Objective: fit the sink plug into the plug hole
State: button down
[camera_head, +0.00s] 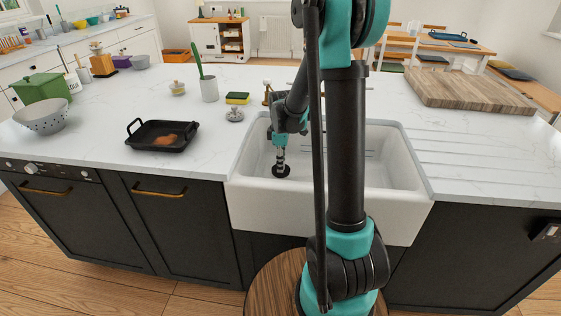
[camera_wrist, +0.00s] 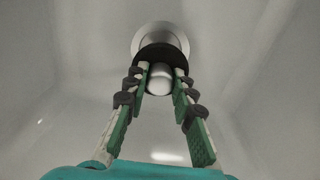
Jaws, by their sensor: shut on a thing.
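The black sink plug (camera_head: 281,172) is in the white sink basin (camera_head: 330,218), below my gripper (camera_head: 280,158). In the wrist view, the dark plug (camera_wrist: 158,52) has a round silvery knob (camera_wrist: 160,80) between my gripper's fingers (camera_wrist: 160,78). My gripper is shut on it. The silvery plug hole ring (camera_wrist: 160,28) shows behind the plug, which covers its middle and near part; more of the ring shows on the far side. The plug looks off-centre towards me. I cannot tell whether it touches the ring. In the head view, the hole is hidden.
The sink's front wall and rim surround my gripper. A black pan (camera_head: 162,134) stands on the counter at left. A wooden board (camera_head: 470,92) lies at right.

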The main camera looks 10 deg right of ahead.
aim_at(281, 174)
jog(key=shift+f, duration=0.1)
jog(key=shift+f, duration=2.75)
jog(key=shift+f, duration=1.35)
jog(key=c, duration=1.2)
grip_release()
notch_tip(281, 174, up, 12)
